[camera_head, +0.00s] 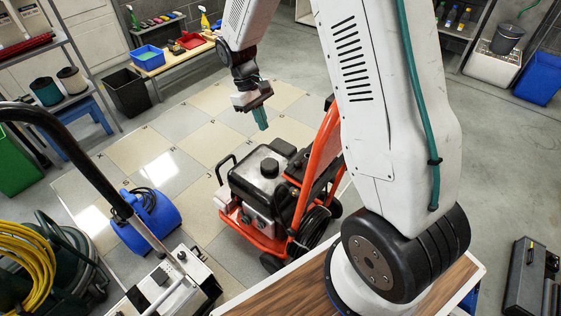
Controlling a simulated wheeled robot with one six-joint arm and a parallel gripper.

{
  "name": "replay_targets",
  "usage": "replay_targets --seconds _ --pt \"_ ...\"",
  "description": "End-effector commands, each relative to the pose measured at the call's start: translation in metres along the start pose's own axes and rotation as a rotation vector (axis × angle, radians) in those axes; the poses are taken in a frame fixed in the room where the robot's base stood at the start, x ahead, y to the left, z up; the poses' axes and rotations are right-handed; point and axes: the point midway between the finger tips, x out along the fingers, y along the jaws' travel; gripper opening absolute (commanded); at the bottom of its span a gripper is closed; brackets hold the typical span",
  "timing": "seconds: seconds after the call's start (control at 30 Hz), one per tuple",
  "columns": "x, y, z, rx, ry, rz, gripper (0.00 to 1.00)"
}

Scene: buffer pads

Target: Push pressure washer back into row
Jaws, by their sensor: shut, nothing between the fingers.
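The pressure washer (262,186) stands upright on the tiled floor in the middle of the view. It has a black and grey engine, an orange frame and handle, and black wheels. My arm partly hides its right side. My gripper (261,122) is shut and empty, with teal fingers pointing down. In the picture it is just above and behind the washer's engine. I see a gap in the picture, but cannot tell their exact distance.
A blue blower (148,219) sits left of the washer. A black bin (127,92) and bench (178,61) stand behind. Checkered tiles (195,145) behind the washer are clear.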

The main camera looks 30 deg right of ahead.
Motion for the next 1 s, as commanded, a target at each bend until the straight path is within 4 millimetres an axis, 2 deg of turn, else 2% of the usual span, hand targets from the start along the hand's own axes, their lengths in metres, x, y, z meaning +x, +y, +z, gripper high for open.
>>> replay_targets --seconds 0.03,0.1,0.37,0.47,0.8,1.0 --pt "0.014 0.002 -0.009 -0.011 -0.017 -0.002 0.0" --pt "0.025 0.004 -0.018 -0.022 -0.027 -0.002 0.0" --pt "0.05 0.005 -0.025 -0.035 -0.041 -0.004 0.0" --pt "0.067 0.005 -0.024 -0.034 -0.042 -0.004 0.0" --pt "0.139 0.004 -0.02 -0.033 -0.042 -0.005 0.0" --pt "0.146 0.006 0.007 -0.033 -0.04 -0.004 0.0"
